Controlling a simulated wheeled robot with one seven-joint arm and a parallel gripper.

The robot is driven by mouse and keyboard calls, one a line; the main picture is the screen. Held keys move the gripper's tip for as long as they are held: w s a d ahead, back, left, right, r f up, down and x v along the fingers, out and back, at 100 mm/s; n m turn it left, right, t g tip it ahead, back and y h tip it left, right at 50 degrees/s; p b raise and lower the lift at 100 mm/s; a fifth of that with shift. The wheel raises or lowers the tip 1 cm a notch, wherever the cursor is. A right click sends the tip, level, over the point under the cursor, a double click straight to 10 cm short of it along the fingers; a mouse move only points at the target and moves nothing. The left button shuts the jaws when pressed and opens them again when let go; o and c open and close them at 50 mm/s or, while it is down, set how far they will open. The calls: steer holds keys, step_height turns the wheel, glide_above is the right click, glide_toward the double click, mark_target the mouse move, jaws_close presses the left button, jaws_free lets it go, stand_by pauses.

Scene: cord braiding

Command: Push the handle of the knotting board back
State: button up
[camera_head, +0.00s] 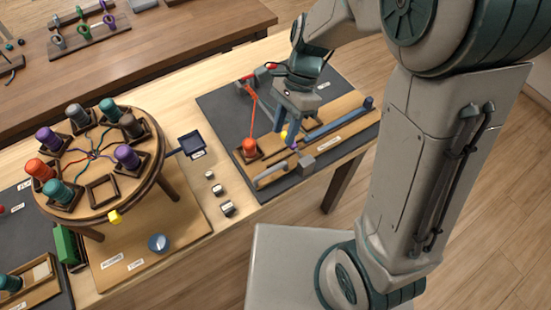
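The knotting board (345,132) is a wooden board on a dark mat at the right of the table. A long blue bar (335,124) with an upright blue end (368,103) lies along it; I cannot tell for sure which part is the handle. A grey block (306,163) sits at the front edge. My gripper (287,129) points down over the board's left half. Small yellow and purple parts show at its fingertips. Its finger gap and any contact are unclear.
A round braiding stand (98,200) with several coloured bobbins stands to the left. A small dark tray (191,145) and several small metal weights (218,190) lie between. Another table (190,40) is behind.

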mark_target(274, 168)
steer(key=x, duration=1)
